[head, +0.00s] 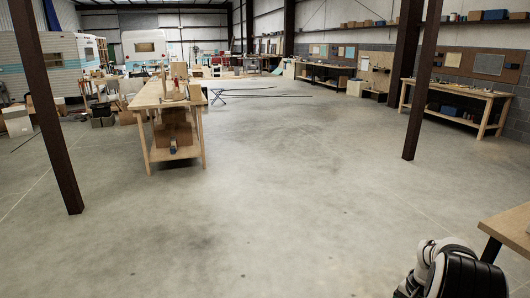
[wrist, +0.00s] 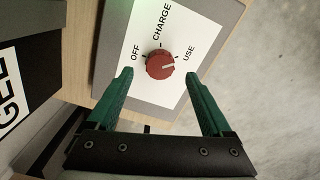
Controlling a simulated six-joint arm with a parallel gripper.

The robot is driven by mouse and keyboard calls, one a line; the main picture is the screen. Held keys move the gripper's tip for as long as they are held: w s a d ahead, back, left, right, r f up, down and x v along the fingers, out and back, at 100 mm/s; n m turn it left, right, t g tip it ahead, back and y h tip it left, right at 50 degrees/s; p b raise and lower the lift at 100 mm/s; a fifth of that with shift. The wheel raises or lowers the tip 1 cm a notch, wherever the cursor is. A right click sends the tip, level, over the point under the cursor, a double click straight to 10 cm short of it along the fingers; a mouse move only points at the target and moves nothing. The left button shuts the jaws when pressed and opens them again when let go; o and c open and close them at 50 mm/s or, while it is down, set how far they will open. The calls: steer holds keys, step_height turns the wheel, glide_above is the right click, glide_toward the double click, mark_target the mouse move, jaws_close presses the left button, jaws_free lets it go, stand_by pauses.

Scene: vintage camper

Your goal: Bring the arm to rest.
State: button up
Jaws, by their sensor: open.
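My gripper (wrist: 159,76) shows in the wrist view with its two green fingers spread open and nothing between the pads. A red knob (wrist: 160,64) sits just ahead, between the lines of the fingertips, with a visible gap on both sides. The knob is on a white panel face (wrist: 150,30) marked OFF, CHARGE and USE. Its white mark points right, toward the USE side. How far the fingertips are from the panel is hard to tell. In the head view, part of my white and black arm shows at the bottom right; the gripper and knob are not visible there.
The panel's grey box (wrist: 222,12) rests on a wooden top (wrist: 187,122). In the head view, a table corner (head: 510,228) is beside my arm; a workbench (head: 150,95) stands farther off, with open concrete floor (head: 280,190) between.

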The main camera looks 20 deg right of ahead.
step_height(320, 180, down, 4)
steer(key=shift+r, duration=0.1)
